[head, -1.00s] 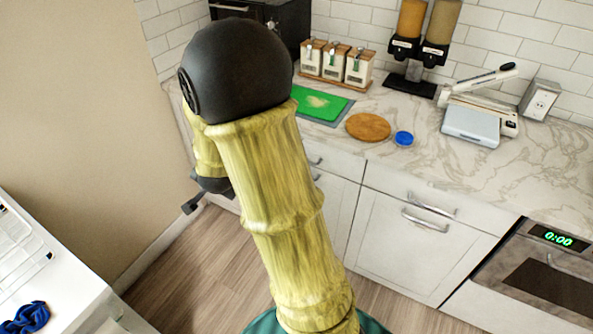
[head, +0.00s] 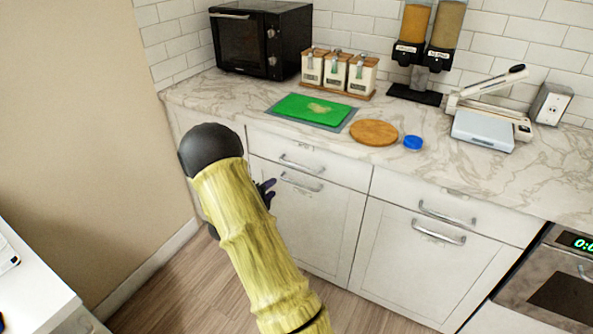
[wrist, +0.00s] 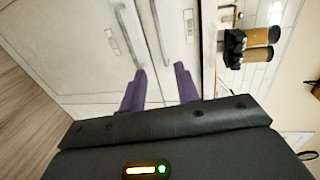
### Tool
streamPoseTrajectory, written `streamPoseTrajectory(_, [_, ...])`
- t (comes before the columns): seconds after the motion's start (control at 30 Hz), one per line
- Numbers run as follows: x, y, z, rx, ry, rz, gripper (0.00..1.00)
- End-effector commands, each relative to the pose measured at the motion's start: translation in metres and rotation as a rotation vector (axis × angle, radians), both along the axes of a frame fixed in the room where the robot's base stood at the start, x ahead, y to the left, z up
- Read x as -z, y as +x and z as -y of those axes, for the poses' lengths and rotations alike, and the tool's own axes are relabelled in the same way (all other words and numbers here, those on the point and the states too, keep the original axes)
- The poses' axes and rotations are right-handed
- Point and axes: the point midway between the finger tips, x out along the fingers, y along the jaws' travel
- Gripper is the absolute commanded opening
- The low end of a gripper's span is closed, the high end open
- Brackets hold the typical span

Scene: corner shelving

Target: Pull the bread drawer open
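The left white drawer (head: 330,170) under the counter is shut, with a metal bar handle (head: 302,163). Just below it is a cabinet door (head: 310,225) with its own handle (head: 300,183). A right drawer (head: 480,219) is also shut. I cannot read which drawer is the bread one. My gripper (head: 268,191) is left of these handles, partly hidden by my arm. In the wrist view my gripper (wrist: 160,69) is open, its purple fingers apart and empty. The drawer handle (wrist: 157,30) and door handle (wrist: 130,38) lie beyond the fingertips, apparently untouched.
The marble counter (head: 235,98) overhangs the drawers. It carries a microwave (head: 262,40), green board (head: 313,109), round wooden board (head: 374,132) and blue lid (head: 413,142). A white surface (head: 30,290) stands at the left. The floor (head: 190,285) between is clear.

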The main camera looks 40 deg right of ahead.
Motion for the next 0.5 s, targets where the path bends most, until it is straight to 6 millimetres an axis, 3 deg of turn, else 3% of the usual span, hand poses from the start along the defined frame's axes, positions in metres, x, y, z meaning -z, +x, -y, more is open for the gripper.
streamPoseTrajectory(0.17, [0.002,0.004,0.01,0.001,0.001,-0.001,0.32])
streamPoseTrajectory(0.5, [0.013,0.024,0.06,0.001,0.0,0.0,0.32])
